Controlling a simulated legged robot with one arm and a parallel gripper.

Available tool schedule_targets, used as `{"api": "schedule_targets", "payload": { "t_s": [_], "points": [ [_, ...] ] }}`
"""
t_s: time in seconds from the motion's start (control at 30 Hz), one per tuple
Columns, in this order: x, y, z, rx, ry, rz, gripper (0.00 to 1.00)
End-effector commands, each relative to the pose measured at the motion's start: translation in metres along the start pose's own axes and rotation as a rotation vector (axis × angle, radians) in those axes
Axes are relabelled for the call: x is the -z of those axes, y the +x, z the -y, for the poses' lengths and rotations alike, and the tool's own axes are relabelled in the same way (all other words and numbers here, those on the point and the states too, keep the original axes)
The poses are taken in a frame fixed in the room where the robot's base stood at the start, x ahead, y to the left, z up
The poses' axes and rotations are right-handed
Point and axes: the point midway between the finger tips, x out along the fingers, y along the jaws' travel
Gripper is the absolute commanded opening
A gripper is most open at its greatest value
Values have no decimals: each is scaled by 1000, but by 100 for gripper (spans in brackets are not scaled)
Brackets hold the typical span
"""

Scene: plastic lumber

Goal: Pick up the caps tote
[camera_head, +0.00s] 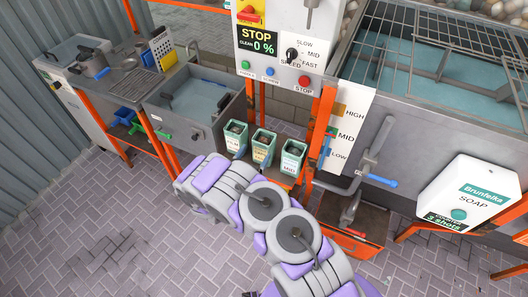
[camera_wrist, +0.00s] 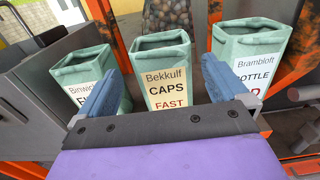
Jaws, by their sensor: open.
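The caps tote (camera_wrist: 165,91) is a pale green, open-topped bin with a cream label reading "Bekkulf CAPS FAST". It stands upright in the middle of a row of three in the wrist view. My gripper (camera_wrist: 160,68) is open, with one blue finger on each side of the caps tote's picture area and nothing held. I cannot tell how far the fingertips are from its walls. In the head view the middle tote (camera_head: 264,150) sits low in front of the control panel.
A similar tote labelled "Binwick" (camera_wrist: 87,78) stands close on the left, and a "Brambloft BOTTLE" tote (camera_wrist: 250,65) close on the right. The control panel (camera_head: 278,50) rises behind the row. A grey sink (camera_head: 200,98) is to the left and a soap dispenser (camera_head: 470,195) to the right.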

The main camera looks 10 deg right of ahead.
Motion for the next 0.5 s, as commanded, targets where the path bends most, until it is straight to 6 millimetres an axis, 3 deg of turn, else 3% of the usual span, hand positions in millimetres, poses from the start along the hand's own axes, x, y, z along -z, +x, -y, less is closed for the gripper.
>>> {"api": "schedule_targets", "payload": {
  "t_s": [0.2,0.5],
  "points": [
    [1,34,0,2,1,0,100],
    [-2,53,-1,1,1,1,100]
  ]
}}
